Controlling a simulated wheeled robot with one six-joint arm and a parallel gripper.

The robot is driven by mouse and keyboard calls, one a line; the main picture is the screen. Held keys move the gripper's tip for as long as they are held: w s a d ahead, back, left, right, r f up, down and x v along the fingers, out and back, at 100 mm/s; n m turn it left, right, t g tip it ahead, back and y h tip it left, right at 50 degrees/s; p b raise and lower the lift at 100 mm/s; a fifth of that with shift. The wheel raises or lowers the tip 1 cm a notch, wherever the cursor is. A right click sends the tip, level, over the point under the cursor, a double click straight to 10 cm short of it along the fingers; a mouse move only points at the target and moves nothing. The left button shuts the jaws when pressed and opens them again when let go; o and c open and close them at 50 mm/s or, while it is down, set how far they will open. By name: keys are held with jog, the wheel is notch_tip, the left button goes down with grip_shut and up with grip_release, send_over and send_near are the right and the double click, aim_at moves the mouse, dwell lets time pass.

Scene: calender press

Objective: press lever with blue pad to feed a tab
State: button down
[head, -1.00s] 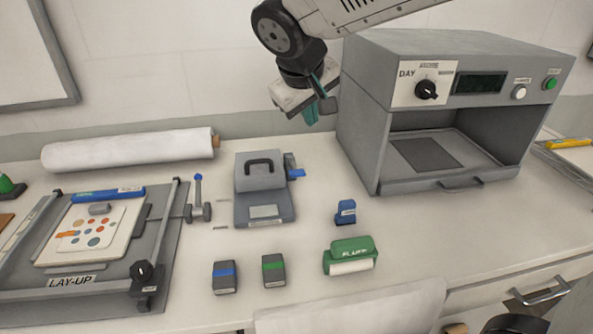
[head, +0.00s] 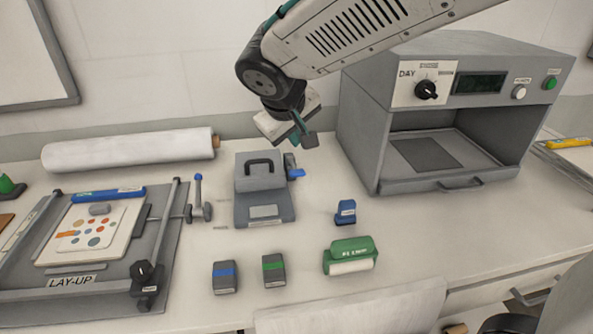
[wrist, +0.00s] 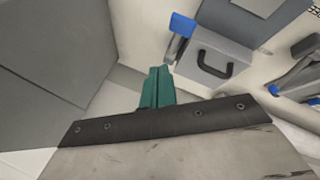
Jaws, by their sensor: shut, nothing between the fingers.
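The grey tab dispenser (head: 262,205) stands on the bench, with a black handle on its upper box. Its lever with the blue pad (head: 296,173) sticks out at its right side. In the wrist view, the blue pad (wrist: 183,25) shows just above and right of my fingertips, beside the grey box (wrist: 208,72) with the handle. My gripper (head: 300,138) is above the blue pad, apart from it, tilted down. Its teal fingers (wrist: 157,88) are together and empty. I cannot see a tab at the dispenser.
The grey press (head: 455,110) stands close to the right of my gripper. A white roll (head: 130,150) lies behind, left. The lay-up board (head: 90,235) is on the left. A blue stamp (head: 345,212), a green roller (head: 350,256) and two small dark blocks are in front.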

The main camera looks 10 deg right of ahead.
aim_at(297, 172)
jog(key=shift+s+f, duration=0.25)
jog(key=shift+f, duration=0.7)
jog(key=shift+s+f, duration=0.25)
jog(key=shift+f, duration=0.65)
jog(key=shift+f, duration=0.1)
dwell(0.5)
jog(key=shift+s+f, duration=0.1)
jog(key=shift+f, duration=0.2)
jog(key=shift+s+f, duration=0.2)
jog(key=shift+f, duration=0.5)
jog(key=shift+s+f, duration=0.15)
jog(key=shift+f, duration=0.5)
dwell(1.5)
jog(key=shift+r, duration=0.1)
jog(key=shift+w+r, duration=0.25)
jog(key=shift+r, duration=0.6)
jog(key=shift+w+r, duration=0.25)
jog(key=shift+r, duration=0.55)
jog(key=shift+w+r, duration=0.2)
jog(key=shift+r, duration=0.6)
jog(key=shift+w+r, duration=0.2)
jog(key=shift+r, duration=0.65)
jog(key=shift+w+r, duration=0.2)
jog(key=shift+r, duration=0.6)
